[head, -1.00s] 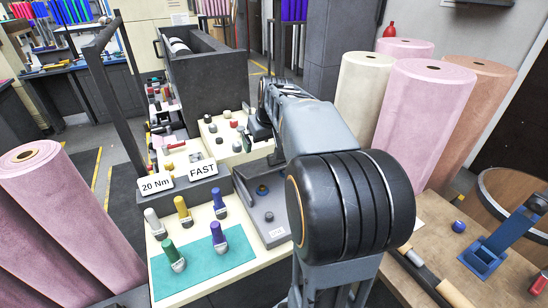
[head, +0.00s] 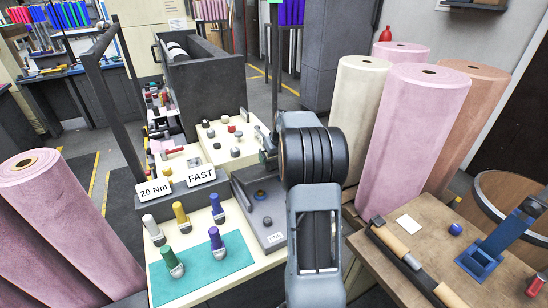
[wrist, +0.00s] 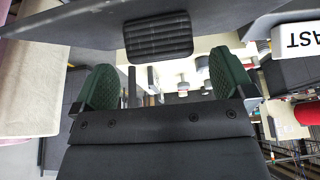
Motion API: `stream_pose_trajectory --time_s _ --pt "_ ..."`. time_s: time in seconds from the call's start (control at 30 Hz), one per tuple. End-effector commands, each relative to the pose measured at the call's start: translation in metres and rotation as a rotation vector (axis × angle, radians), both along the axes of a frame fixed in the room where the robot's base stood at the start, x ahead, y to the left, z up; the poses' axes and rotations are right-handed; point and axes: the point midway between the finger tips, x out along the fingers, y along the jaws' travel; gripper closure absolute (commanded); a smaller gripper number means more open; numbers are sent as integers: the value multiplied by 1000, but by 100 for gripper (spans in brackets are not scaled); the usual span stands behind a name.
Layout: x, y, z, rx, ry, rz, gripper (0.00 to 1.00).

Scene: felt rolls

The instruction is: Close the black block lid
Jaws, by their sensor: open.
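In the wrist view, a dark grey panel (wrist: 70,22) with a black ribbed block (wrist: 158,37) on it spans the top, just beyond my fingertips. I cannot tell for certain whether this is the lid. My gripper (wrist: 165,82) is open and empty, with its two green pads wide apart. The ribbed block appears ahead of the gap and apart from the pads.
A pale block with knobs (head: 218,143) lies beyond. Tall rolls (head: 412,125) and a brown table (head: 400,252) are at right.

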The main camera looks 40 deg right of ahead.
Motion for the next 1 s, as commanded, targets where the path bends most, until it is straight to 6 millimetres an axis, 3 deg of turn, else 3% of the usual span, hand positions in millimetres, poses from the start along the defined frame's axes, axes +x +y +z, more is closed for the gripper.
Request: stream_pose_trajectory --time_s 0.23,0.63,1.0 --pt "9 -1 -21 1 1 -1 0" --pt "11 -1 -25 0 -1 -1 0" --pt "10 -1 -25 0 -1 -1 34"
